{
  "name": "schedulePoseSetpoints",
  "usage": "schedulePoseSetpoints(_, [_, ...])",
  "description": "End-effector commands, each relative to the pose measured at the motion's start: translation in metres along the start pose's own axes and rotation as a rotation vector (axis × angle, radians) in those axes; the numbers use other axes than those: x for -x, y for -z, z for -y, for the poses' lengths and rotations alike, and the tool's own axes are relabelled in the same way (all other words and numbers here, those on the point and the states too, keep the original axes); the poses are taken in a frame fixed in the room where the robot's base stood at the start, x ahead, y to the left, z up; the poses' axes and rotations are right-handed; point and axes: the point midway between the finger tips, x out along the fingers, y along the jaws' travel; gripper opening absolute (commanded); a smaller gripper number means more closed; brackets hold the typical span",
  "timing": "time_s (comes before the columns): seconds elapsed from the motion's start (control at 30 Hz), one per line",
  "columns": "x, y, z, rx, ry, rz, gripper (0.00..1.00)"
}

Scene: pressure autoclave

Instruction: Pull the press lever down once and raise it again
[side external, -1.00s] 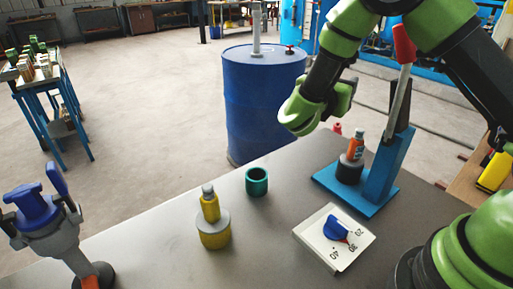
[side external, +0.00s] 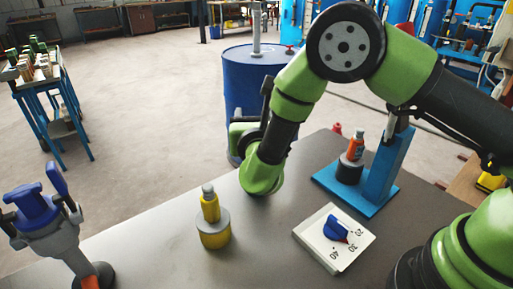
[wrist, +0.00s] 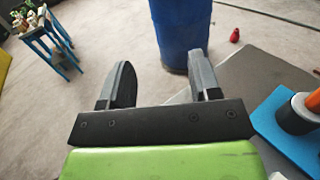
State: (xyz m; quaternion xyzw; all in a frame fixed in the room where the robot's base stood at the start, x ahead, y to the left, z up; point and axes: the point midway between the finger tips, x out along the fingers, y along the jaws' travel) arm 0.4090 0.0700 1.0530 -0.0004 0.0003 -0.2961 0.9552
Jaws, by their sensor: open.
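The blue press (side external: 384,170) stands on the right part of the table. A small orange bottle (side external: 356,148) stands on a dark round block on its base. Only the lower grey part of the press lever (side external: 390,126) shows beside the column. My arm hides its upper part and red handle. My gripper (wrist: 160,84) is open and empty. It is left of the press and apart from it, near the table's far edge. In the wrist view the press base (wrist: 283,140) shows at the right edge, and the lever is out of view.
A blue drum (side external: 246,70) stands behind the table. A yellow bottle on a round block (side external: 214,234) and a white dial plate (side external: 320,251) are in front of my arm. A blue and grey device (side external: 45,225) stands at left.

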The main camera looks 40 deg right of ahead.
Motion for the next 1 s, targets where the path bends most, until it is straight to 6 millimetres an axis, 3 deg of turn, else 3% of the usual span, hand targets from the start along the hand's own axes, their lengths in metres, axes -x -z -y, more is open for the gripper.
schedulePoseSetpoints(0.1, [0.0,0.027,0.001,0.004,0.002,-0.001,0.57])
schedulePoseSetpoints(0.3, [0.001,0.059,0.001,0.0,0.002,0.001,0.57])
schedulePoseSetpoints(0.5, [0.022,0.057,0.0,-0.001,0.001,0.0,0.57])
schedulePoseSetpoints(0.83, [0.025,0.056,0.0,-0.002,0.003,0.0,0.57])
schedulePoseSetpoints(1.0, [0.025,0.056,0.0,-0.001,0.003,0.0,0.2])
